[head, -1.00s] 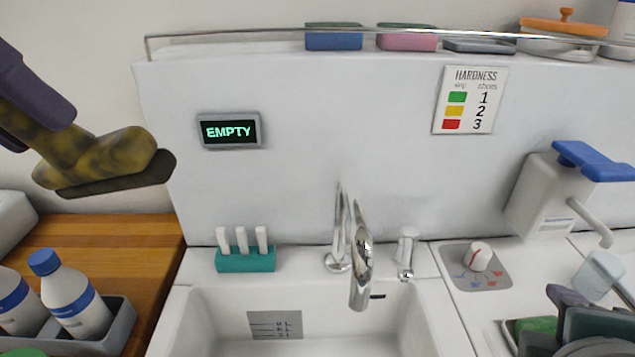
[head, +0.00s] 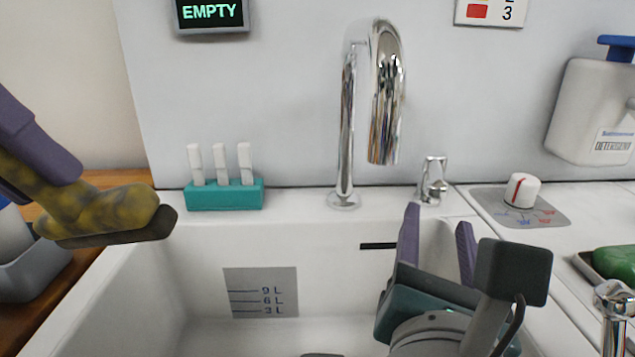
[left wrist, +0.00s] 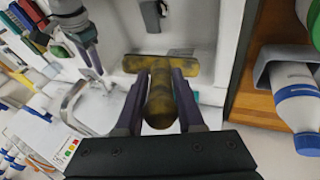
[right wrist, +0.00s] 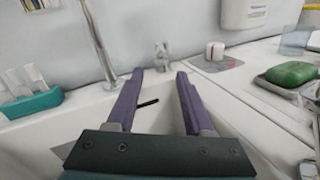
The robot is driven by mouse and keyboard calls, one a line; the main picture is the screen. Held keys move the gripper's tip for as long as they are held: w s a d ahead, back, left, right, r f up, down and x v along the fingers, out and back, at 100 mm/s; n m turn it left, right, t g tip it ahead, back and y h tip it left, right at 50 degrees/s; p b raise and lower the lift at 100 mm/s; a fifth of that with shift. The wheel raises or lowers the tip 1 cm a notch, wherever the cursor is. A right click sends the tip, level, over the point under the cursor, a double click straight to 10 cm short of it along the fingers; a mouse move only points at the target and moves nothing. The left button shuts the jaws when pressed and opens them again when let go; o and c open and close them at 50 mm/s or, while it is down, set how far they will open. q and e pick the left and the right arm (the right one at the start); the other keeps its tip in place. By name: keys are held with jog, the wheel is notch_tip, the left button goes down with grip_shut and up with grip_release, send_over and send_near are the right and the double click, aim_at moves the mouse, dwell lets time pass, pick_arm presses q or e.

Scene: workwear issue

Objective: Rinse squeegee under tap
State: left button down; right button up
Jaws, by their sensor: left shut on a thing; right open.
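The tall chrome tap (head: 386,95) curves over the sink (head: 190,260), apart from the squeegee. No water shows at its spout. A small chrome lever (head: 432,182) stands right of the tap. My right gripper (head: 437,222) is open and empty over the sink's right side, pointing at the lever (right wrist: 162,55).
A teal holder (head: 225,196) with white sticks stands behind the sink. A white and red dial (head: 522,190), a detergent dispenser (head: 590,110) and a green soap bar (head: 615,262) are on the right. A display (head: 210,14) reads EMPTY.

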aim_at(437, 189)
jog(key=b+x, duration=0.1)
jog(key=x, duration=1)
grip_shut()
dwell(1.1)
